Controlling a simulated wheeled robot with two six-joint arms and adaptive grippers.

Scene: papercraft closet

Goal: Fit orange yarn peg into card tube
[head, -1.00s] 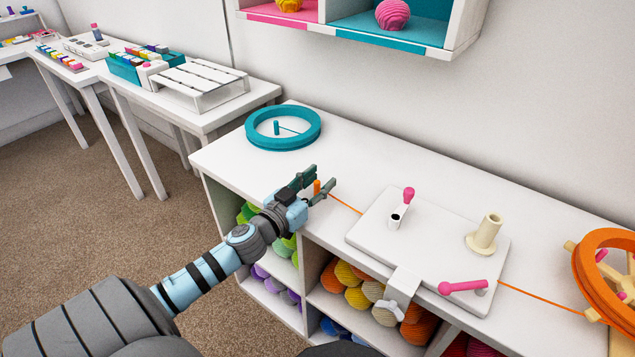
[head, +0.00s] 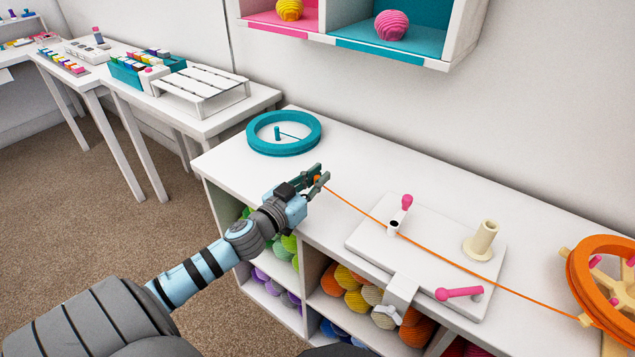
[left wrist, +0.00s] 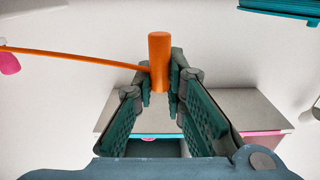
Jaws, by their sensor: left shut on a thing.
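My left gripper (head: 318,180) is shut on the orange yarn peg (left wrist: 159,62), near the back-left part of the white shelf top. The peg stands upright between the fingertips in the left wrist view; in the head view the fingers mostly hide it. An orange yarn strand (head: 440,252) runs from the peg, across above the white board, to the orange wheel (head: 590,270). A beige card tube (head: 487,238) stands upright on the board, open at the top, well right of the gripper. My right gripper is not in view.
The white board (head: 360,238) is clamped at the shelf's front edge. It also bears a short black-holed tube (head: 394,228) with a pink-tipped handle and a pink lever (head: 458,294). A teal ring (head: 285,148) lies at the back left.

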